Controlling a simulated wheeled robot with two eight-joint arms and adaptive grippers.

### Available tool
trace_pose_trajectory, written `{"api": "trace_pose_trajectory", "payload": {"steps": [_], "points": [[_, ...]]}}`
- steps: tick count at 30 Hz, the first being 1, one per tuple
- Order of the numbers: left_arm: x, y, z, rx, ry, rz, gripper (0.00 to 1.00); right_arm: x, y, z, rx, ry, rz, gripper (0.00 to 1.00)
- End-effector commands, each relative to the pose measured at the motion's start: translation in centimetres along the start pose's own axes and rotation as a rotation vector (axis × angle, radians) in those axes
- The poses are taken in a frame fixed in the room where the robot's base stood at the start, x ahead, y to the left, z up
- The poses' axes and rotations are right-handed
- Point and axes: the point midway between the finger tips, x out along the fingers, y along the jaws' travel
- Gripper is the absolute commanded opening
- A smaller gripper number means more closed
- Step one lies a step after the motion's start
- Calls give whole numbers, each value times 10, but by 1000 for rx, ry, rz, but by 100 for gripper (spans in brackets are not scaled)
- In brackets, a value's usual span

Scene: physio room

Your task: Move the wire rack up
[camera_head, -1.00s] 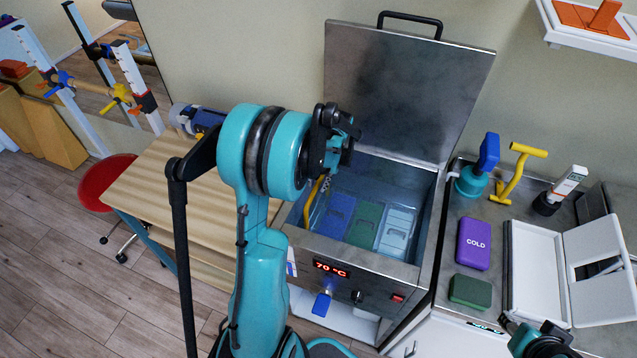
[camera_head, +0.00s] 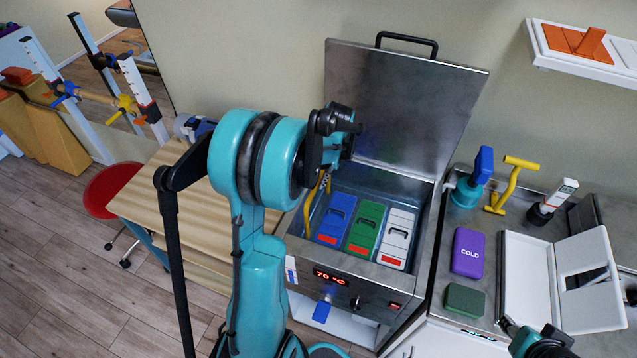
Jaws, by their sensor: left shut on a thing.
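The wire rack has a yellow handle (camera_head: 311,205) at the left side of the open metal bath (camera_head: 420,225). Most of its wires cannot be made out. Blue, green and white packs (camera_head: 363,228), with red lower ends, stand side by side in the bath opening. My left gripper (camera_head: 323,183) is over the bath's left side, shut on the handle; its fingers are largely hidden behind my wrist. Part of my right arm shows at the bottom right, where its fingers cannot be made out.
The bath's lid (camera_head: 405,105) stands open behind. On the right counter are a purple COLD pack (camera_head: 468,252), a dark green block (camera_head: 465,300) and an open white case (camera_head: 530,278). A wooden table (camera_head: 165,205) and a red stool (camera_head: 108,188) are at left.

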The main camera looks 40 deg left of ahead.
Motion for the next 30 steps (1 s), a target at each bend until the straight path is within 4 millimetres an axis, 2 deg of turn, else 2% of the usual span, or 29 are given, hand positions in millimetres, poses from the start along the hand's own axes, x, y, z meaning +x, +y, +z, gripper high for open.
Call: {"api": "trace_pose_trajectory", "payload": {"steps": [1, 3, 12, 19, 29, 30], "points": [[-18, -4, 0, 0, 2, -1, 0, -11, 0, -8, 0, 0, 0, 40], [-33, -7, 0, 0, 2, -1, 0, -19, 0, -13, 0, 0, 0, 40], [-76, -16, -1, 0, 3, -1, 0, -40, 0, -29, 0, 0, 0, 40], [-86, -18, -1, 0, 3, -2, 0, -45, 0, -32, 0, 0, 0, 40], [-87, -18, -1, 0, 3, -3, 0, -45, 0, -32, 0, 0, 0, 40], [-87, -18, -1, 0, 2, -3, 3, -45, 0, -32, 0, 0, 0, 40]]}}
